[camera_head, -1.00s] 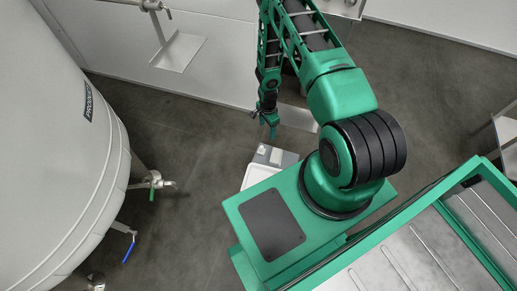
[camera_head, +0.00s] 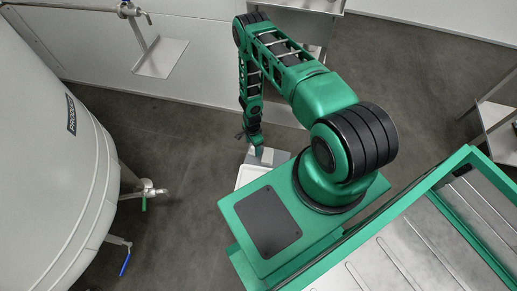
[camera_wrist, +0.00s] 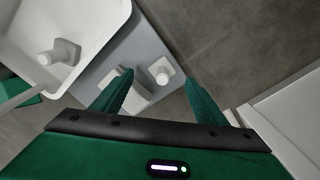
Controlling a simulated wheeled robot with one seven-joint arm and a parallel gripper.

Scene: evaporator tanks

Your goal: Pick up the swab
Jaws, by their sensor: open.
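My gripper (camera_wrist: 159,79) is open and empty in the wrist view, its two green fingers pointing at a grey block. On the grey block (camera_wrist: 137,48) stand small white pieces with square bases. One white piece with a round stub (camera_wrist: 162,71) lies in line with the gap between the fingertips. Another white piece (camera_wrist: 122,92) is beside the left finger, which partly hides it. I cannot tell for sure which piece is the swab. In the head view my gripper (camera_head: 257,152) is just above the grey block (camera_head: 281,158).
A white tray (camera_wrist: 108,28) next to the block holds a white stubbed piece (camera_wrist: 60,52). It also shows in the head view (camera_head: 247,177). A large tank (camera_head: 50,150) with valves stands at left, and a steel wall shelf (camera_head: 160,58) is at the back. Dark floor lies open between.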

